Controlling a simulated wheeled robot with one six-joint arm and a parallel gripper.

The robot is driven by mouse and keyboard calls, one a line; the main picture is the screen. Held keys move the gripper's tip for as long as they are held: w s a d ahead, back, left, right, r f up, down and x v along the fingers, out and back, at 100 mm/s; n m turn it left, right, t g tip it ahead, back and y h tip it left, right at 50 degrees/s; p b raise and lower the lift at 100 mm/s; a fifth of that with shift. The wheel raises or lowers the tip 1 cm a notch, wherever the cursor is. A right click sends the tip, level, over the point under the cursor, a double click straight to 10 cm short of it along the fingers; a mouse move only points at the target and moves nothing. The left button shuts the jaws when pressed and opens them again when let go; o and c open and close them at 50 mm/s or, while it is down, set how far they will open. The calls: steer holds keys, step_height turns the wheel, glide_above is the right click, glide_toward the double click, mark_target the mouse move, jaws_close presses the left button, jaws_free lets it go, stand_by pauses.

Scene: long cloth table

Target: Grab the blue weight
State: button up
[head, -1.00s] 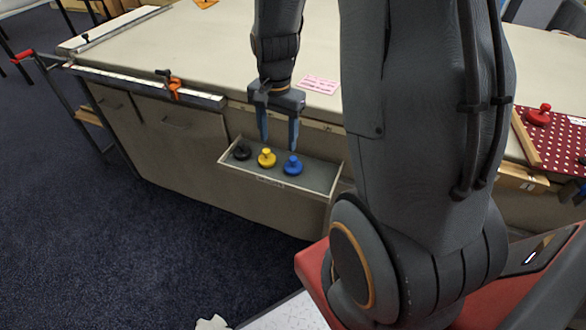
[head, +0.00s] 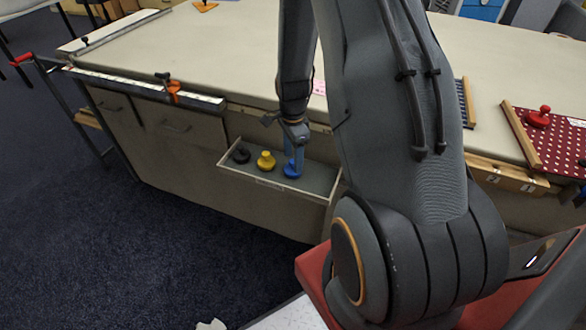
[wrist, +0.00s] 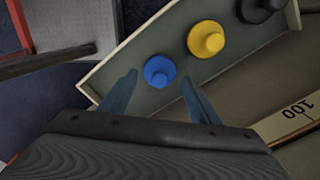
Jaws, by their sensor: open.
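The blue weight (wrist: 159,72) is a round knobbed disc in an open drawer. In the head view the blue weight (head: 291,171) is partly hidden behind my gripper. My gripper (wrist: 156,84) is open, pointing down into the drawer. In the wrist view its two blue fingers lie to either side of the blue weight, which shows just beyond the gap between their tips. In the head view my gripper (head: 295,164) is right at the weight. I cannot tell whether the fingers touch it.
The yellow weight (wrist: 206,39) stands beside the blue one, and the black weight (wrist: 262,8) is beyond it. The drawer's rim (head: 262,182) surrounds them. A red weight (head: 538,117) sits on a red dotted board (head: 560,144) at the right of the table.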

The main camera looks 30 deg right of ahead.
steer(key=shift+f, duration=1.2)
steer(key=c, duration=1.3)
steer(key=shift+r, duration=0.15)
jaws_close()
